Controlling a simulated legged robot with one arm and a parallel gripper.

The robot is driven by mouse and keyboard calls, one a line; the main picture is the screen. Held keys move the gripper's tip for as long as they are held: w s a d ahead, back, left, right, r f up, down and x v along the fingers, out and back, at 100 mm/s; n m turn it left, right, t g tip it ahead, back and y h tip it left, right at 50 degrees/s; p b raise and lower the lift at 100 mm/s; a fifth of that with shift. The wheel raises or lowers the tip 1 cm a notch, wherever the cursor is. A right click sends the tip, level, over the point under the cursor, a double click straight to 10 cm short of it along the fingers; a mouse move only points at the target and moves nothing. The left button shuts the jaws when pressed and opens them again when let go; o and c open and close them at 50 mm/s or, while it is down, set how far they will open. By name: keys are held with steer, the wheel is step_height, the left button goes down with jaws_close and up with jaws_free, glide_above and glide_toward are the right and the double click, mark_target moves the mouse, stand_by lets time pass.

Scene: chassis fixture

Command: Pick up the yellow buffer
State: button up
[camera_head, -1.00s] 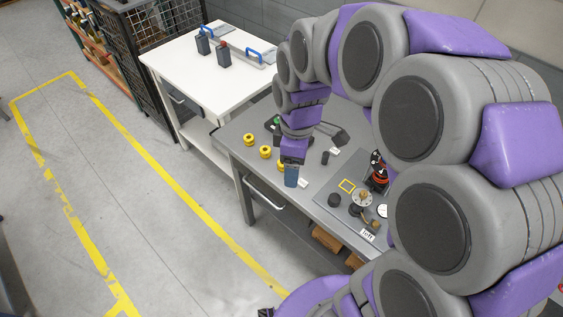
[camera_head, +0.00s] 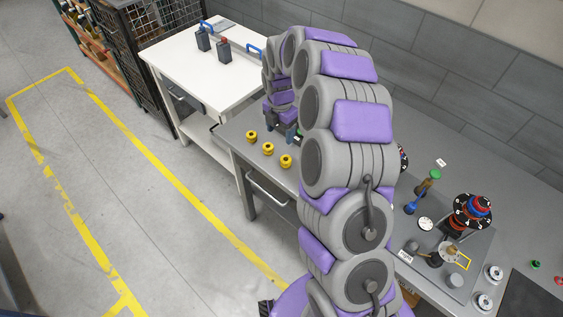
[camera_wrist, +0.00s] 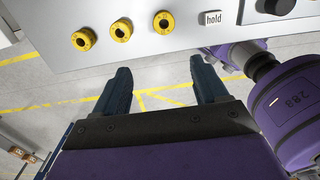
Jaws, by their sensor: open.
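Three yellow buffers stand in a row near the front edge of the grey table (camera_head: 238,129). In the head view they are the far buffer (camera_head: 251,136), the middle one (camera_head: 268,149) and the near one (camera_head: 286,161). In the wrist view they show as the left buffer (camera_wrist: 84,39), the middle one (camera_wrist: 122,27) and the right one (camera_wrist: 164,22). My gripper (camera_wrist: 160,66) is open with nothing between its fingers. Its fingertips appear below the buffers in the picture, apart from them.
A white table (camera_head: 190,65) with dark blocks and blue handles adjoins at the back left. A plate with knobs and fittings (camera_head: 475,250) lies at the right. The floor in front is clear.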

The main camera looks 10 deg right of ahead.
glide_toward(287, 158)
steer(key=f, duration=0.2)
steer(key=a+f+b, duration=0.1)
steer(key=f, duration=0.1)
steer(key=shift+s, duration=0.4)
steer(key=shift+a+f, duration=0.2)
steer(key=shift+a, duration=0.2)
steer(key=shift+f, duration=0.2)
steer(key=f, duration=0.1)
steer(key=d+f, duration=0.1)
steer(key=f, duration=0.1)
steer(key=d+f+b, duration=0.1)
steer(key=shift+w+d+f, duration=0.1)
steer(key=shift+d+f, duration=0.1)
steer(key=shift+f, duration=0.15)
steer(key=shift+a+r, duration=0.1)
steer(key=shift+a, duration=0.8)
steer(key=c, duration=0.5)
steer(key=shift+d, duration=0.65)
steer(key=c, duration=0.6)
